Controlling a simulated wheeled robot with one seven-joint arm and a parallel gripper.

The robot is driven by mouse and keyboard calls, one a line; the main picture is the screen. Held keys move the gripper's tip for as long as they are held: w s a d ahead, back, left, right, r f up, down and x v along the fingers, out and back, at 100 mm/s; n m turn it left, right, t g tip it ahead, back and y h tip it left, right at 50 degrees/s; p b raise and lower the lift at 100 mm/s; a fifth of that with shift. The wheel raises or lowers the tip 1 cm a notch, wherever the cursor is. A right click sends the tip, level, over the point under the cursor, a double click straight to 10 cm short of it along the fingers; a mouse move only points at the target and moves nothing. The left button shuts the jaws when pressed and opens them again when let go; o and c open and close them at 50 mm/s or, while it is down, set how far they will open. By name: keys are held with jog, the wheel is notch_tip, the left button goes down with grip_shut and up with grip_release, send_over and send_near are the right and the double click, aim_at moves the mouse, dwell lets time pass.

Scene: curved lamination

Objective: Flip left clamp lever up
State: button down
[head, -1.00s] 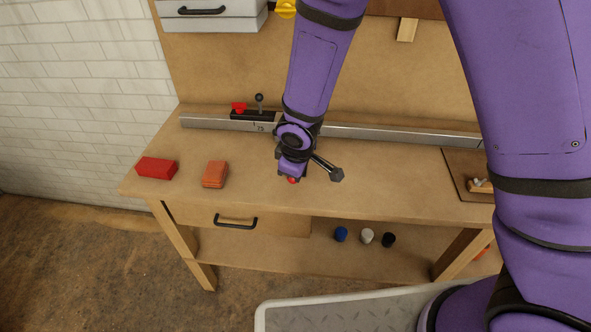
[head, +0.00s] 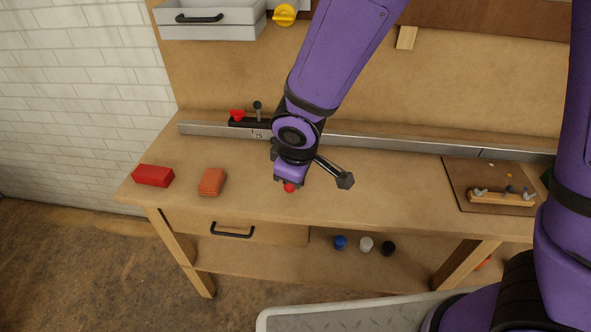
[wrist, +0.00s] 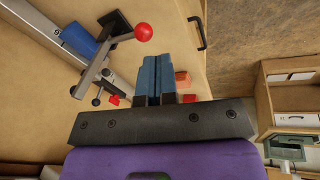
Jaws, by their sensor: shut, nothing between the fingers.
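The clamp's lever ends in a red ball (wrist: 143,32) in the wrist view, on a short arm reaching toward the bench's front edge from a grey metal bar (wrist: 92,68).
A metal rail (head: 375,142) runs along the bench's back, with a red and black stop (head: 240,117) on it. A red block (head: 153,176) and an orange block (head: 212,182) lie at left. A wooden jig (head: 500,196) sits on a dark board at right. A blue part (wrist: 78,39) is near the clamp.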

jog(key=shift+s+a+r, duration=0.1)
jog(key=shift+s+r, duration=0.2)
jog(key=shift+s, duration=0.2)
jog(key=shift+s+r, duration=0.25)
jog(key=shift+s, duration=0.25)
